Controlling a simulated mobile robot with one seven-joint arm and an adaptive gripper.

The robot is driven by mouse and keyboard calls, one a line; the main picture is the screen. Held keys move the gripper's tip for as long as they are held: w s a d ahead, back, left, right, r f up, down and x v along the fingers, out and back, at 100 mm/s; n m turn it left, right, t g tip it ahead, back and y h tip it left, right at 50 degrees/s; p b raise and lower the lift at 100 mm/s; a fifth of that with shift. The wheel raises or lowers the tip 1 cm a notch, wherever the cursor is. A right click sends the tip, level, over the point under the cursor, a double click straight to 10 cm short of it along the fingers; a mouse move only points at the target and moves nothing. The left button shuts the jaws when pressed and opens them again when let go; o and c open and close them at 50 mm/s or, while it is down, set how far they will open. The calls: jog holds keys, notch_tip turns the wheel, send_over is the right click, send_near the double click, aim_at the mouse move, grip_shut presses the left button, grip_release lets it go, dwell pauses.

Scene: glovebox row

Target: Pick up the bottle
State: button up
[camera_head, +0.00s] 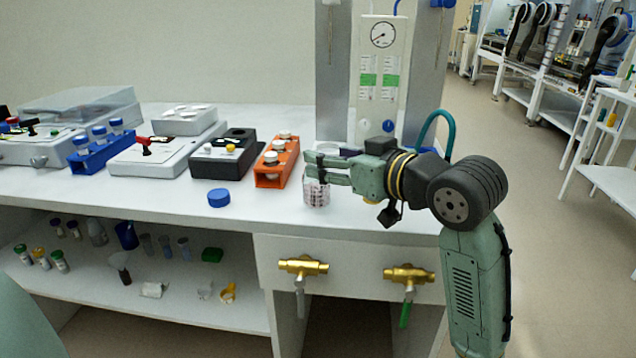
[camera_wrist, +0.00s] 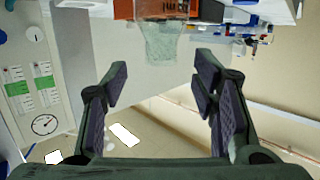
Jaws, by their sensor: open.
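A small pale bottle (camera_head: 316,194) with dark and reddish print stands near the front edge of the white bench. In the head view my gripper (camera_head: 308,169) reaches in from the right, its fingers across the bottle's upper part, so its top is hidden. In the wrist view my gripper (camera_wrist: 162,78) is open, with nothing between its fingertips. A clear vessel (camera_wrist: 163,43), probably the bottle, shows beyond the fingertips near the top of that inverted view. I cannot tell whether a finger touches it.
An orange rack (camera_head: 268,180) with white-capped vials stands just left of the bottle. A blue round lid (camera_head: 219,197) lies on the bench (camera_head: 150,196) farther left. A gauge panel (camera_head: 383,70) stands behind my gripper. Brass valves (camera_head: 303,266) stick out below the bench edge.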

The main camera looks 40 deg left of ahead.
jog(key=p+x, duration=0.1)
jog(key=x, duration=0.4)
jog(key=shift+s+f, duration=0.1)
jog(key=shift+d, duration=0.1)
jog(key=shift+c, duration=0.5)
grip_shut()
